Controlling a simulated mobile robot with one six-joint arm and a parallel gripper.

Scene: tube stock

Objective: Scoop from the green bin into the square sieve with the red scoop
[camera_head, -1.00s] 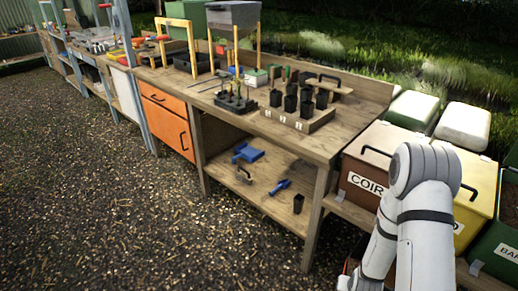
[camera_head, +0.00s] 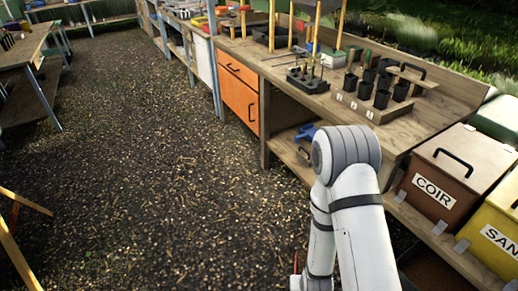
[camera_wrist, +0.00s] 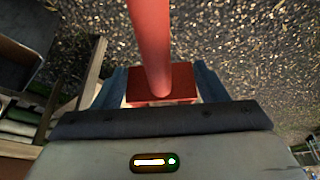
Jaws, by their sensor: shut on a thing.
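The red scoop (camera_wrist: 150,45) is held in my gripper (camera_wrist: 162,88) in the wrist view. The jaws are shut on its red block, and the shaft points away over the gravel; its far end is cut off by the frame. In the head view my arm hides the gripper, and only a thin red sliver shows beside it. A green bin (camera_head: 494,122) is partly visible at the right edge, behind the brown bin. I cannot tell whether it is the task's green bin. I cannot make out a square sieve.
A brown COIR bin (camera_head: 459,162) and a yellow SAND bin (camera_head: 494,244) stand at right. The wooden workbench (camera_head: 398,133) holds black pots (camera_head: 381,99) and a seedling tray (camera_head: 308,82). Orange cabinet doors (camera_head: 239,97) are left of it. Open gravel (camera_head: 140,170) fills the left.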

